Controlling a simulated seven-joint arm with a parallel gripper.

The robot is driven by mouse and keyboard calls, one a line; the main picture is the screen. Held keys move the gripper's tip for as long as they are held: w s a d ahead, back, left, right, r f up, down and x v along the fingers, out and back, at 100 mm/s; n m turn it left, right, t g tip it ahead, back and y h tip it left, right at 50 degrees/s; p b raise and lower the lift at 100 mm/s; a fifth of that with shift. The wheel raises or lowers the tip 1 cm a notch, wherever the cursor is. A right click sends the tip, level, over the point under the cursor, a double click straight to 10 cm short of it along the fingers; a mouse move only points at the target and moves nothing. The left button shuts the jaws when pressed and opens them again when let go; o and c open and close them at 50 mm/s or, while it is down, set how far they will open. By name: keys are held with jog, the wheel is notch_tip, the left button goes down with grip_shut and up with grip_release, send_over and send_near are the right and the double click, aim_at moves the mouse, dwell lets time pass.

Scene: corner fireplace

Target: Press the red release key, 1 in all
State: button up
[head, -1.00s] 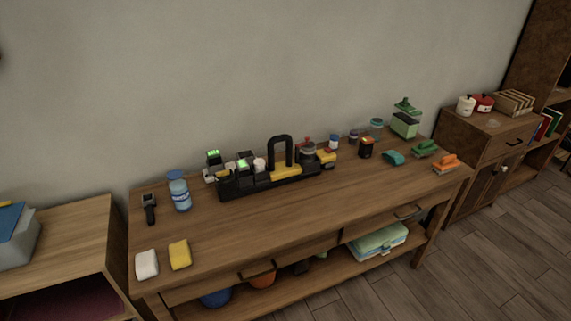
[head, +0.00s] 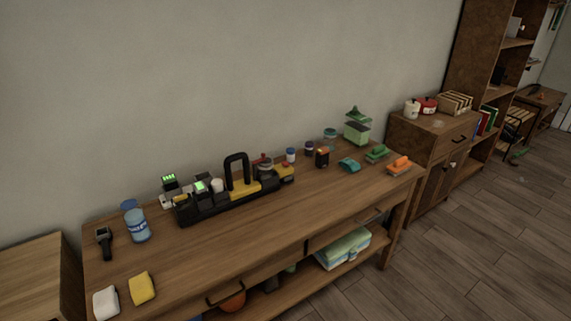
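No part of my gripper shows in the head view. I cannot clearly make out a red release key. A small dark red part (head: 263,158) shows at the back of the table, behind the right half of a black tool caddy (head: 205,214) with a tall black handle; it is too small to identify. A black block with an orange top (head: 322,157) stands to the right of the caddy. Chargers with green lights (head: 170,183) stand at the caddy's left end, partly hidden behind it.
The wooden table (head: 270,230) has free room along its front. A blue bottle (head: 138,226), a yellow sponge (head: 142,288) and a white sponge (head: 106,302) are at left. Brushes, including an orange one (head: 399,166), lie at right. A cabinet (head: 430,150) stands beyond; floor is open front right.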

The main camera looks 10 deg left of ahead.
grip_shut()
dwell(0.4)
dwell(1.0)
